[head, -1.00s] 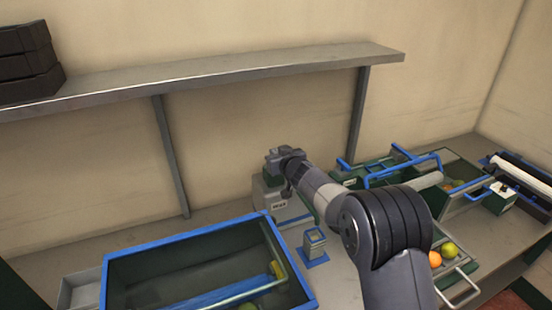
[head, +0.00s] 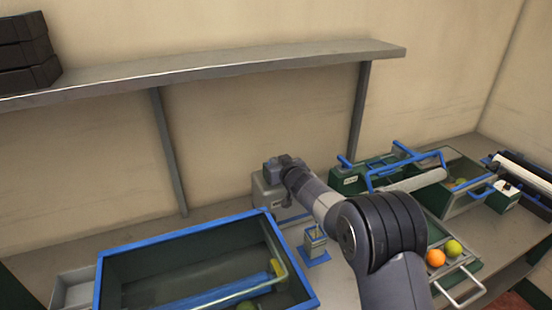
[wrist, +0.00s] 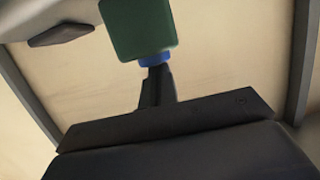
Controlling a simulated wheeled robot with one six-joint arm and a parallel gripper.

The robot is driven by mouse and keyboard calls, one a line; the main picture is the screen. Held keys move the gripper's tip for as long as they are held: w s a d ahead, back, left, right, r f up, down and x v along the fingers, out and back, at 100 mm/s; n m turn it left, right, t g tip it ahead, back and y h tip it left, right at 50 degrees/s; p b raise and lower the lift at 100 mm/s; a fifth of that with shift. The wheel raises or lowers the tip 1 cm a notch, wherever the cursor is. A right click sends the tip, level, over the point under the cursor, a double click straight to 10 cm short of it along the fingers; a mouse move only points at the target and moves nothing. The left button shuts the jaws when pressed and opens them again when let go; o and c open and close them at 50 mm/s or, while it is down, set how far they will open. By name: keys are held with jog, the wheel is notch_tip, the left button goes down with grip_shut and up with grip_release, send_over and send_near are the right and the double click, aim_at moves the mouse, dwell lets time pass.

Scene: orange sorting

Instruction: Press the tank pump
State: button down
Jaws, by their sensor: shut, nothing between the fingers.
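A small grey post on a blue base (head: 315,246), which looks like the tank pump, stands beside the blue-rimmed tank (head: 180,233). A thin rod rises from its top and passes behind my arm. My gripper (head: 280,167) is high behind the post, in front of the wall, near a grey box. In the wrist view my shut gripper (wrist: 156,76) points up at a green block (wrist: 139,28) with a blue end (wrist: 154,58), perhaps the pump's handle. The fingertips overlap the blue end in the picture; I cannot tell whether they touch it.
A grey box (head: 268,198) stands behind the tank. At right are a green-sided machine with a roller (head: 415,182) and a tray with an orange (head: 436,258) and a greenish fruit (head: 453,248). A shelf (head: 210,68) runs along the wall above.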

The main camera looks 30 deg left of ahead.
jog(key=shift+s+d+f, duration=0.1)
jog(key=shift+f, duration=0.2)
jog(key=shift+s+d+r, duration=0.1)
jog(key=shift+s+d, duration=0.05)
jog(key=shift+d, duration=0.1)
jog(key=b+v, duration=0.3)
jog(key=v, duration=0.7)
jog(key=shift+r, duration=0.3)
dwell(1.0)
jog(key=w+a+r+p, duration=0.1)
jog(key=w+a+p, duration=0.1)
jog(key=w+a+r+p, duration=0.1)
jog(key=w+a+p, duration=0.1)
jog(key=a, duration=0.1)
jog(key=w+a+r+p, duration=0.1)
jog(key=w+a+p, duration=0.1)
jog(key=a+p, duration=0.1)
jog(key=shift+w+a, duration=0.2)
jog(key=shift+w, duration=0.15)
jog(key=shift+s+d+r+b, duration=0.2)
jog(key=shift+d+r, duration=0.1)
jog(key=shift+r, duration=0.2)
jog(key=shift+s+d+r+b, duration=0.1)
jog(key=shift+s+d+r, duration=0.2)
jog(key=shift+r, duration=0.25)
